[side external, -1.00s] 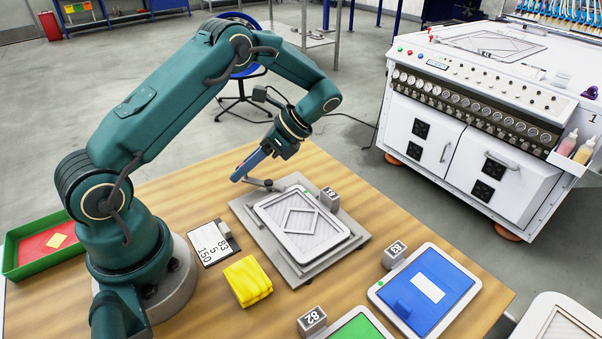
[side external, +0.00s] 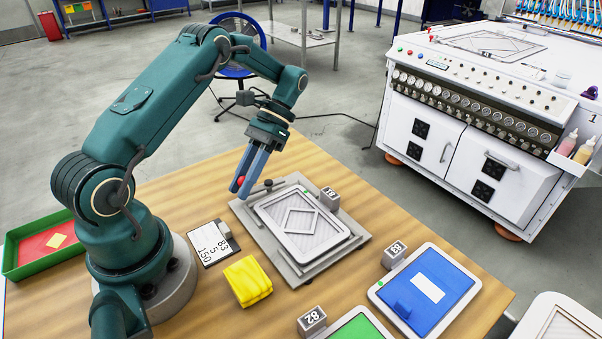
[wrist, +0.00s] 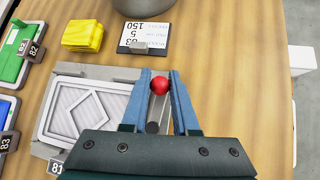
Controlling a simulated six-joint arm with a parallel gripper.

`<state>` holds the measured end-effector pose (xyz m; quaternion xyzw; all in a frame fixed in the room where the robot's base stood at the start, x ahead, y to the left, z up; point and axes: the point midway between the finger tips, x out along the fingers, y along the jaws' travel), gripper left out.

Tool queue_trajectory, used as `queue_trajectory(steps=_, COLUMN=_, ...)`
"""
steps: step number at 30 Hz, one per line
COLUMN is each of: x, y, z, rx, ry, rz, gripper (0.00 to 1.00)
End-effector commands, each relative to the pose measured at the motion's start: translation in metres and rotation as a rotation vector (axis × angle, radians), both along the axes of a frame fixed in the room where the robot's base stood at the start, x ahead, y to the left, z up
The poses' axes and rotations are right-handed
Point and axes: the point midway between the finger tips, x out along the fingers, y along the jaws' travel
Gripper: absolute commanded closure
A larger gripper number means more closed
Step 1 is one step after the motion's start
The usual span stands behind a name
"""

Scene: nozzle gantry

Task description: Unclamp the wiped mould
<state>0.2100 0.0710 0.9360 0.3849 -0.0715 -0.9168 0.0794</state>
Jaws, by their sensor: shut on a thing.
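The mould (side external: 322,236), a pale tray with a raised diamond, lies flat on a grey clamp plate (side external: 282,263) beside the block marked 81 (side external: 329,198). The mould also shows in the wrist view (wrist: 62,122). The clamp's dark lever (side external: 266,187) is at the plate's far left corner and ends in a red knob. My gripper (side external: 240,187) is shut on the red knob (wrist: 160,85), with one blue finger on each side of it. In the wrist view, the grey lever bar (wrist: 154,118) runs back from the knob between the fingers.
A yellow cloth stack (side external: 247,280) and a printed card (side external: 213,243) lie left of the clamp plate. A blue tray (side external: 447,275) by block 83 (side external: 394,254) and a green tray (side external: 362,328) by block 82 (side external: 312,321) lie in front. A green-rimmed bin (side external: 42,269) is far left.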

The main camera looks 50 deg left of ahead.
Motion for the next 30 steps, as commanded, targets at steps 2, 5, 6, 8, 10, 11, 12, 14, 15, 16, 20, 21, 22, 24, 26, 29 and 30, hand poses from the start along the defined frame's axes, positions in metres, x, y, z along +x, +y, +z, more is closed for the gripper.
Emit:
queue_trajectory(steps=2, x=-0.0011, y=-0.0015, z=0.0008, rx=0.0, ry=0.004, rz=0.039, gripper=1.0)
queue_trajectory(steps=5, x=-0.0009, y=-0.0035, z=0.0007, rx=0.0, ry=0.002, rz=0.074, gripper=1.0)
queue_trajectory(steps=6, x=-0.001, y=-0.0039, z=0.0007, rx=0.0, ry=0.002, rz=0.085, gripper=1.0)
queue_trajectory(steps=8, x=-0.0011, y=-0.0046, z=0.0006, rx=0.0, ry=0.003, rz=0.098, gripper=1.0)
queue_trajectory(steps=10, x=-0.0012, y=-0.0051, z=0.0005, rx=0.0, ry=0.004, rz=0.109, gripper=1.0)
queue_trajectory(steps=11, x=-0.0012, y=-0.0053, z=0.0006, rx=0.0, ry=0.004, rz=0.112, gripper=1.0)
queue_trajectory(steps=12, x=-0.0012, y=-0.0056, z=0.0006, rx=0.0, ry=0.003, rz=0.116, gripper=1.0)
queue_trajectory(steps=14, x=-0.0012, y=-0.0059, z=0.0006, rx=0.0, ry=0.004, rz=0.12, gripper=1.0)
queue_trajectory(steps=15, x=-0.0011, y=-0.006, z=0.0005, rx=0.0, ry=0.003, rz=0.121, gripper=1.0)
queue_trajectory(steps=16, x=-0.0011, y=-0.0061, z=0.0005, rx=0.0, ry=0.003, rz=0.122, gripper=1.0)
queue_trajectory(steps=20, x=-0.001, y=-0.0063, z=0.0005, rx=-0.001, ry=0.003, rz=0.121, gripper=1.0)
queue_trajectory(steps=21, x=-0.0009, y=-0.0064, z=0.0004, rx=-0.001, ry=0.003, rz=0.121, gripper=1.0)
queue_trajectory(steps=22, x=-0.0009, y=-0.0064, z=0.0004, rx=-0.001, ry=0.003, rz=0.121, gripper=1.0)
queue_trajectory(steps=24, x=-0.0009, y=-0.0065, z=0.0005, rx=-0.002, ry=0.003, rz=0.12, gripper=1.0)
queue_trajectory(steps=26, x=-0.0008, y=-0.0066, z=0.0004, rx=-0.002, ry=0.003, rz=0.12, gripper=0.53)
queue_trajectory(steps=29, x=-0.0007, y=-0.0065, z=0.0002, rx=-0.001, ry=0.002, rz=0.12, gripper=0.42)
queue_trajectory(steps=30, x=-0.0007, y=-0.0064, z=0.0002, rx=-0.001, ry=0.002, rz=0.12, gripper=0.42)
